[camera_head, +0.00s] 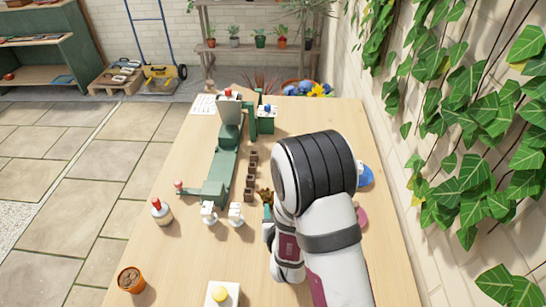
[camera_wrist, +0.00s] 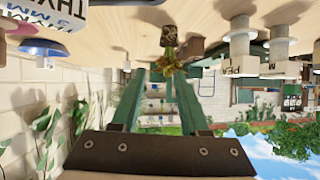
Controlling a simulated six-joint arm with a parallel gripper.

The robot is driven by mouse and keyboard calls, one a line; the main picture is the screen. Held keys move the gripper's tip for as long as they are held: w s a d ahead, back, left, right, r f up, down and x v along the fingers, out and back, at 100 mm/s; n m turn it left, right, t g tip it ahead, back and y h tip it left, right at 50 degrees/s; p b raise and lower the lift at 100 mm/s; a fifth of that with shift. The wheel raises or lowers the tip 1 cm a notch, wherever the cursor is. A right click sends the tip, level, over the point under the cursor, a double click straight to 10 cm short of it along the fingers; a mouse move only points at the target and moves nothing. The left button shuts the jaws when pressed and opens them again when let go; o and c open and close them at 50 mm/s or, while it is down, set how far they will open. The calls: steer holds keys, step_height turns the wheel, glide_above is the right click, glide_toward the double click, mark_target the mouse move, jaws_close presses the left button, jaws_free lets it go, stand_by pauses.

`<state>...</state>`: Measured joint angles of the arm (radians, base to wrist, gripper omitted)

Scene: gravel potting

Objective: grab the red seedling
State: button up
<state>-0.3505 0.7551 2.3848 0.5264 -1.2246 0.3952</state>
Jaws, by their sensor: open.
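The seedling, with reddish-brown and yellowish leaves, shows in the head view (camera_head: 265,192) just left of my wrist. In the wrist view, which is upside down, the seedling (camera_wrist: 172,65) grows from a dark soil plug (camera_wrist: 170,37) on the table. My gripper (camera_wrist: 160,82) has two green fingers spread apart with nothing between them. In the wrist view the leaves appear just beyond the fingertips, near the right one. I cannot tell whether they touch. In the head view my arm hides most of the gripper.
A row of brown plugs (camera_head: 250,181) runs beside the green machine (camera_head: 221,165). A terracotta pot (camera_head: 131,279) and a white box with a yellow button (camera_head: 222,295) stand in front. A blue item (camera_head: 366,177) lies right.

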mark_target(269, 202)
steer(key=shift+a+f+n+t+y, duration=0.3)
steer(key=shift+a+f+n, duration=0.1)
steer(key=shift+a+f, duration=0.05)
steer(key=shift+w+a+f, duration=0.15)
steer(key=shift+w+a, duration=0.05)
steer(key=shift+w, duration=0.05)
steer(key=x, duration=0.7)
jaws_close()
